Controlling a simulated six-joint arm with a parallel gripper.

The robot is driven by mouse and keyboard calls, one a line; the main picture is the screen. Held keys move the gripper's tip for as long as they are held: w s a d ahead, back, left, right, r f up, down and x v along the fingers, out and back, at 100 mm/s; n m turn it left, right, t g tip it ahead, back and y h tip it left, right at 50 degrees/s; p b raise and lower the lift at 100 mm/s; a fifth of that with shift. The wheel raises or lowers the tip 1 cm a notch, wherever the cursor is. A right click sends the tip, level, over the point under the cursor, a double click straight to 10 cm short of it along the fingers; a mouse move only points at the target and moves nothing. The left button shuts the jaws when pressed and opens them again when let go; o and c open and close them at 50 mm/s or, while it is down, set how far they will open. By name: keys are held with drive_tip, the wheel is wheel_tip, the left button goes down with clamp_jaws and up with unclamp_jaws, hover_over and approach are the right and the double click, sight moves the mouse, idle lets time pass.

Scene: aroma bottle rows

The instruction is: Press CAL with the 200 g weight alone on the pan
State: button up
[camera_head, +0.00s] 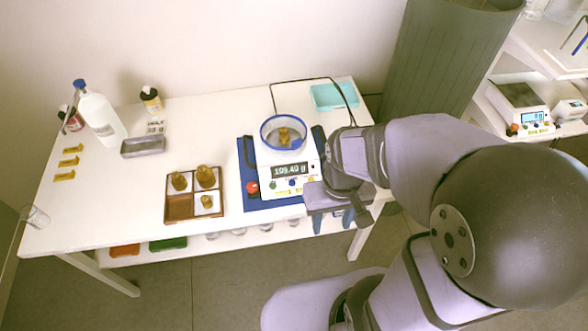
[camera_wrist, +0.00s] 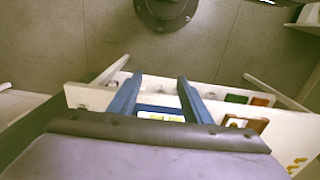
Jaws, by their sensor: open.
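The white balance (camera_head: 273,172) stands on a blue mat (camera_head: 249,200). A brass weight (camera_head: 284,136) sits alone on its pan, inside a clear blue-rimmed ring (camera_head: 267,146). The lit display (camera_head: 290,170) appears to read 199.40 g. Small buttons line the front, including a red one (camera_head: 252,188) at the left; their labels are too small to read. My gripper (camera_head: 332,222) is open and empty at the table's front edge, right of the balance front and apart from the buttons. Its two blue fingers also show in the wrist view (camera_wrist: 156,98), pointing toward the floor side.
A brown compartment tray (camera_head: 180,210) with several brass weights stands left of the balance. A wash bottle (camera_head: 101,118), a metal tray (camera_head: 143,146) and yellow pieces (camera_head: 68,162) are farther left. A teal tray (camera_head: 333,96) lies behind. Another balance (camera_head: 522,108) stands on the right shelf.

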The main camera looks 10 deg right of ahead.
clamp_jaws()
idle(1.5)
